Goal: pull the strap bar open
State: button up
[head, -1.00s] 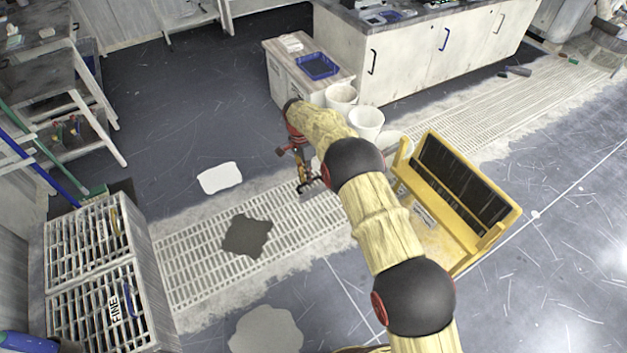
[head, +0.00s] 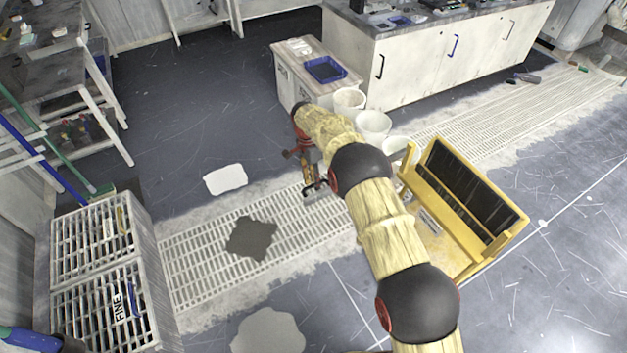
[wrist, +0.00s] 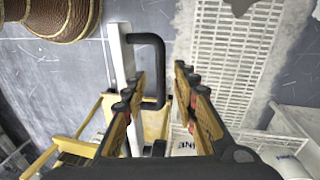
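A pale, narrow bar (wrist: 118,62) with a black D-shaped handle (wrist: 160,62) shows in the wrist view; I take it as the strap bar. The handle juts out from the bar's right side. My gripper (wrist: 160,76) is open, with one finger on each side of the handle's upright part. Small gaps show between handle and fingers, so it is not gripped. In the head view my gripper (head: 312,180) is small and low over the floor grating, left of the yellow stand. The bar is hard to make out there.
A yellow stand with dark panels (head: 462,190) is right of my arm. White buckets (head: 373,125) stand behind, beside a low cabinet with a blue tray (head: 325,69). A slatted crate (head: 100,270) is at left.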

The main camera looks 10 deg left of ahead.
notch_tip(320, 180, up, 12)
jog(key=w+a, duration=0.1)
jog(key=shift+w+a, duration=0.3)
jog(key=shift+f, duration=0.1)
dwell(0.6)
